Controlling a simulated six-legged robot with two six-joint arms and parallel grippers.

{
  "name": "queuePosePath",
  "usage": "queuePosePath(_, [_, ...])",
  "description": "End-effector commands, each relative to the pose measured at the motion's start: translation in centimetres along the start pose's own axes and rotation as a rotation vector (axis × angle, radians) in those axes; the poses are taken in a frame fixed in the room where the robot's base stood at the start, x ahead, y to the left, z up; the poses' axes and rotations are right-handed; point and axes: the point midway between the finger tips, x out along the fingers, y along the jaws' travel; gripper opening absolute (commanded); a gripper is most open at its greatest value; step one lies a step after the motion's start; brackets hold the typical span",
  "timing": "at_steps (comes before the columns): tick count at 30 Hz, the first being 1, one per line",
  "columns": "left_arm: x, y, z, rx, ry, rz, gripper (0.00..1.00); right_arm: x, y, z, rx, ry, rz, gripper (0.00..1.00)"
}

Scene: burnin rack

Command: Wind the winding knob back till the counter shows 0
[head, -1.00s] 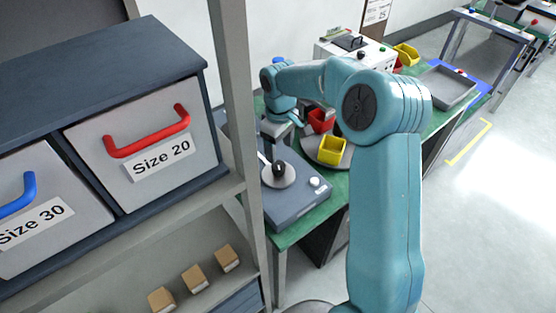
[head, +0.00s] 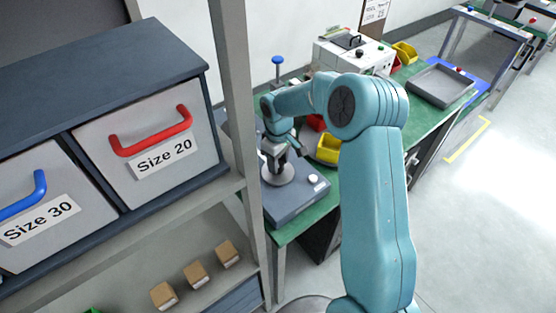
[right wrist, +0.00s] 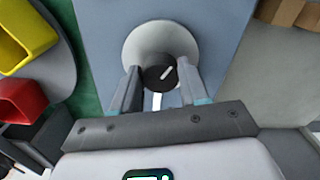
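The black winding knob (right wrist: 157,77) has a white pointer line, slanted up to the right in the right wrist view. It stands on a pale round disc (head: 281,176) on a blue-grey box (head: 300,198). My right gripper (right wrist: 158,82) has one finger on each side of the knob. I cannot tell whether the fingers press on it or stand slightly clear. In the head view my right gripper (head: 278,152) is over the disc and hides most of the knob. I can read no counter figure in these views. My left gripper is not in view.
Red and yellow bins (head: 327,148) sit on a round grey plate beside the box. A white machine (head: 345,52) and a grey tray (head: 443,86) stand farther along the green bench. A shelf post (head: 236,100) and drawers stand close on the left.

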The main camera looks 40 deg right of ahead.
Motion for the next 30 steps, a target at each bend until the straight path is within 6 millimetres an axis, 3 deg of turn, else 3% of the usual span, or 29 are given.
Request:
queuePosePath(11, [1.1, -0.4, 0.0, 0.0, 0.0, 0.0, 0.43, 0.2, -0.1, -0.2, 0.087, 0.008, 0.001, 0.13])
queuePosePath(30, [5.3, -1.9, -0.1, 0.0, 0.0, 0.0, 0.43, 0.2, 0.0, -0.4, 0.653, 0.014, -0.001, 0.13])
